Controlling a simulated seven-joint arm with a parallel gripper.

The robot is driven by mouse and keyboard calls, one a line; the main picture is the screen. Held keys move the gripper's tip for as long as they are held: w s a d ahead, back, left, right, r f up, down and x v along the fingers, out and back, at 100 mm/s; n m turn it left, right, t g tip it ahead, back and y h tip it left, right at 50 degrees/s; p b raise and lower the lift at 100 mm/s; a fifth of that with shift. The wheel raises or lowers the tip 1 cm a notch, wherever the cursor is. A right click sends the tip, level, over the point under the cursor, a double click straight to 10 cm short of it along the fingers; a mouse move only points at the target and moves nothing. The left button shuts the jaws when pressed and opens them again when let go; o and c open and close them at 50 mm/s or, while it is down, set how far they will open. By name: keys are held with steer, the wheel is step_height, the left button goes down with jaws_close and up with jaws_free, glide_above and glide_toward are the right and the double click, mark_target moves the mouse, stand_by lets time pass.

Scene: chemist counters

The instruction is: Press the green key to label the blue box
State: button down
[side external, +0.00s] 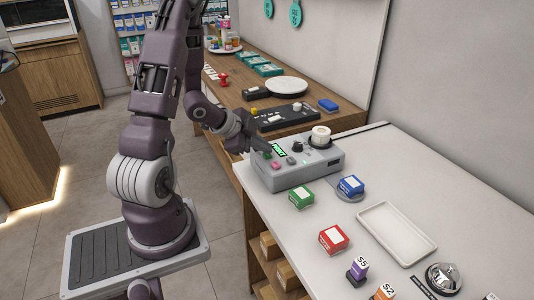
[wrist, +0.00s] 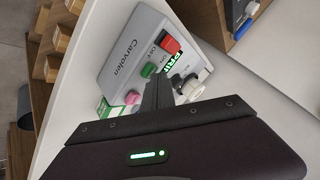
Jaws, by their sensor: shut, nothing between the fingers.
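The grey label machine (side external: 312,172) stands on the white counter with a lit green display (side external: 279,151). It also shows in the wrist view (wrist: 122,50), marked "Carvolen". There its green key (wrist: 148,70) lies just left of my fingertips, with a pink key (wrist: 132,97) below it and a red switch (wrist: 170,45) above. My gripper (wrist: 158,78) is shut and empty, its tips over the machine's key face; I cannot tell whether they touch it. In the side view my gripper (side external: 266,151) hides the green key. The blue box (side external: 350,185) sits on a round grey pad beside the machine.
A green box (side external: 301,197) and a red box (side external: 334,238) stand in front of the machine. A white tray (side external: 397,232), a bell (side external: 443,278) and small marked blocks (side external: 358,270) lie further right. A white roll (side external: 320,134) sits on the machine.

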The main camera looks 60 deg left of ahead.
steer(key=shift+r, duration=3.35)
step_height(320, 180, up, 6)
steer(key=n+y, duration=0.2)
steer(key=y, duration=0.1)
glide_above(264, 158)
steer(key=w, duration=0.2)
steer(key=s+d+r+n+y, duration=0.1)
steer(key=s+d+r+n, duration=0.1)
steer(key=d+r, duration=0.2)
steer(key=s+d+r+n+g+h, duration=0.2)
steer(key=s+d+h, duration=0.3)
steer(key=s+d, duration=1.1)
steer(key=d+n+g, duration=0.1)
steer(key=d, duration=0.3)
steer(key=shift+n+g, duration=0.3)
steer(key=shift+n, duration=0.1)
